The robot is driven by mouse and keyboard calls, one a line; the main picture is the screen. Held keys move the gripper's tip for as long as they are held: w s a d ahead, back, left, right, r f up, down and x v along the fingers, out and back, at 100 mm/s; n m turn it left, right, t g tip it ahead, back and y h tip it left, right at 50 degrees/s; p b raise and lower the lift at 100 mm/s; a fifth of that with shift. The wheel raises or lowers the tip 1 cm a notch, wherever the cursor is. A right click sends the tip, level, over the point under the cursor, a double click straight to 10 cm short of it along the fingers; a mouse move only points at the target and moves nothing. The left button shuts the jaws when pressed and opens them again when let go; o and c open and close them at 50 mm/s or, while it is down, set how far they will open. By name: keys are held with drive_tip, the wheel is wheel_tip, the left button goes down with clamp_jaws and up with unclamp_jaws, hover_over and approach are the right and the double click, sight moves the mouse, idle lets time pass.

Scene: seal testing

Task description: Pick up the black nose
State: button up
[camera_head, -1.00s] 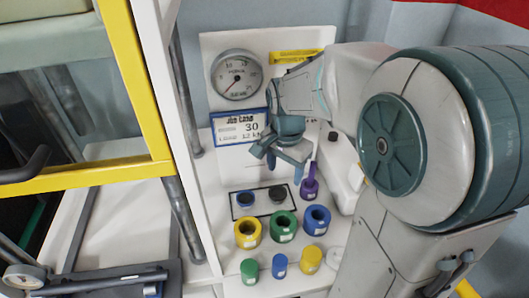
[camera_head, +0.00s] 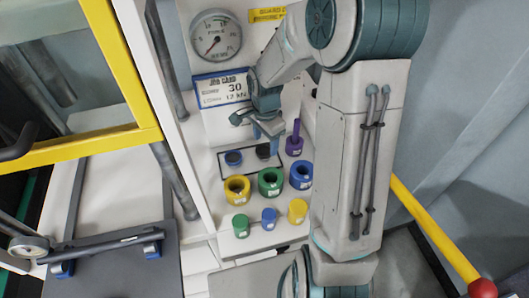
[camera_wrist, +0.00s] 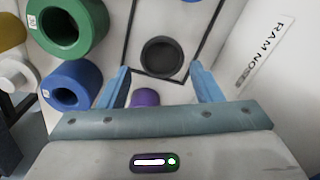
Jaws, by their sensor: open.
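The black nose (camera_head: 264,151) is a short round dark piece on a white panel, inside a black-outlined rectangle next to a blue one (camera_head: 233,158). In the wrist view the black nose (camera_wrist: 160,57) shows a cupped top, just beyond and between my fingertips. My gripper (camera_head: 258,126) is open and empty, above and close to the black nose. In the wrist view my gripper (camera_wrist: 160,72) has its two blue fingers spread wide. A purple piece (camera_wrist: 145,97) shows between the fingers, nearer the palm.
The purple piece (camera_head: 294,139) stands right of the outline. Yellow (camera_head: 237,189), green (camera_head: 270,182) and blue (camera_head: 301,175) rings stand in front, with smaller pieces before them. A gauge (camera_head: 216,36) and job card (camera_head: 222,88) are behind.

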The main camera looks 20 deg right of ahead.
sight(264, 151)
drive_tip(key=shift+w+a+f+p, duration=0.15)
drive_tip(key=shift+f+p, duration=0.45)
drive_tip(key=shift+f, duration=1.85)
drive_tip(key=c, duration=0.9)
drive_tip(key=shift+c, duration=0.2)
drive_tip(key=shift+r, duration=0.2)
drive_tip(key=shift+r, duration=0.55)
wheel_tip(264, 151, up, 2)
drive_tip(key=shift+r+b, duration=0.25)
drive_tip(key=shift+b, duration=0.3)
drive_tip(key=s+d+r, duration=0.2)
drive_tip(key=s+d+r+b, duration=0.1)
drive_tip(key=s+d+r, duration=0.1)
drive_tip(key=s, duration=0.1)
drive_tip(key=s+d+r, duration=0.2)
drive_tip(key=s, duration=0.1)
drive_tip(key=shift+s+d+r+b, duration=0.15)
drive_tip(key=shift+d+r+b, duration=0.1)
drive_tip(key=shift+d+b, duration=0.15)
drive_tip(key=shift+s+d+r, duration=0.3)
drive_tip(key=shift+s, duration=0.1)
